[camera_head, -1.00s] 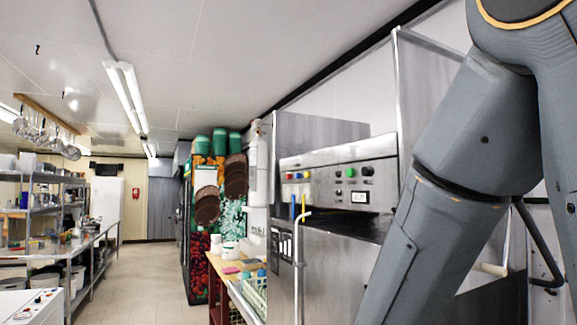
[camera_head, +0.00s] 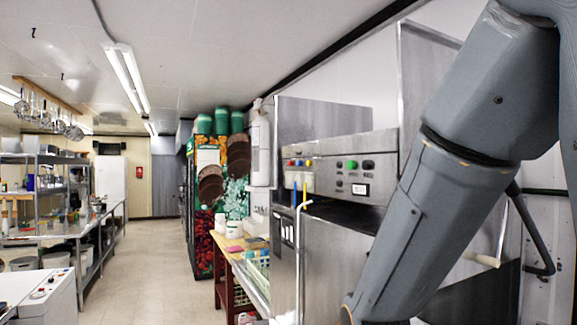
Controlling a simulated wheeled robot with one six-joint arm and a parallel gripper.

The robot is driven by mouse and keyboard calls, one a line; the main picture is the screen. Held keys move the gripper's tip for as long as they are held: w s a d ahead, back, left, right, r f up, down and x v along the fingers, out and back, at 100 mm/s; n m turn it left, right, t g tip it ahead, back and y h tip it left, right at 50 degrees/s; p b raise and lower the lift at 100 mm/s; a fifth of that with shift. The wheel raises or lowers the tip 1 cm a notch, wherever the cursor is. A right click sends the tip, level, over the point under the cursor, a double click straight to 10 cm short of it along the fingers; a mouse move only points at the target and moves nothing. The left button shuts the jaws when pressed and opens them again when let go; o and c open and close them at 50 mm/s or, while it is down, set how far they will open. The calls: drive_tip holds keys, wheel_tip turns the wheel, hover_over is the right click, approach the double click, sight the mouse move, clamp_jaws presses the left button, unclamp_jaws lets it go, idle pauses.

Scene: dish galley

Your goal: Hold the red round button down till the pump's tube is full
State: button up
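A control box on the steel machine carries a small red button (camera_head: 291,163) beside blue and yellow ones. At this size I cannot tell its exact shape or whether it is pressed. A blue tube (camera_head: 295,190) and a yellow tube (camera_head: 304,190) hang below the box; I cannot tell how full either is, or whether one is the pump's tube. My arm crosses the right side and leaves at the bottom edge. My gripper is out of view.
The steel machine (camera_head: 340,255) has a panel with a green button and small display. A bent pale pipe (camera_head: 299,240) stands before it. A white box with red and blue controls (camera_head: 48,290) is at lower left. The aisle floor (camera_head: 145,265) is clear.

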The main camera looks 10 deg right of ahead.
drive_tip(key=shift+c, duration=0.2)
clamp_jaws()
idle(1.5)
